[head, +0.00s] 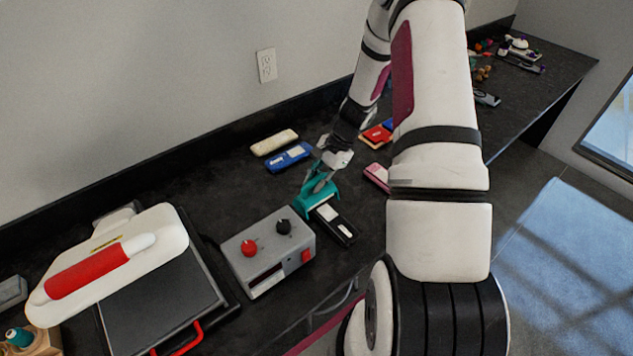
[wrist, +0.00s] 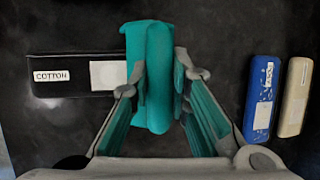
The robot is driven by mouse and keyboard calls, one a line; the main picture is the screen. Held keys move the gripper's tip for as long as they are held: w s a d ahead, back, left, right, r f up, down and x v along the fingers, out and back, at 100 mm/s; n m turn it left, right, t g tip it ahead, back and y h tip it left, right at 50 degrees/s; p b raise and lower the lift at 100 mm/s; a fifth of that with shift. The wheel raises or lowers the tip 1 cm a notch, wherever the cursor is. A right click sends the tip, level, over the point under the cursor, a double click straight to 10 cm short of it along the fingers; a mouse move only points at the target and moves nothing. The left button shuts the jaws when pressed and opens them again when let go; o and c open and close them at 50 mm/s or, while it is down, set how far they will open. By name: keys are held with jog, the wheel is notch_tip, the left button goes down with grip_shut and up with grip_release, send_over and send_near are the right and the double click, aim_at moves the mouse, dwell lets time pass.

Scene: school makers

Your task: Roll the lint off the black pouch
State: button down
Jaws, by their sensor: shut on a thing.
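The black pouch (head: 335,226) lies flat on the dark counter, with a white "COTTON" label and a pale patch; it also shows in the wrist view (wrist: 73,66). My gripper (head: 320,185) is shut on a teal lint roller (head: 312,199), which lies across one end of the pouch. In the wrist view, my gripper (wrist: 160,85) has its fingers either side of the teal roller (wrist: 157,60), which hides the pouch's right end. I cannot tell whether the roller touches the pouch. No lint is clear on the visible black part.
A blue pouch (head: 289,157) with pale specks and a cream pouch (head: 274,142) lie toward the wall. A pink case (head: 377,175) lies to the right. A grey control box (head: 270,252) with knobs and a heat press (head: 160,290) stand left. Bare counter lies between.

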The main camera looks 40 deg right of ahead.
jog(key=shift+r+p, duration=0.95)
jog(key=shift+r, duration=2.6)
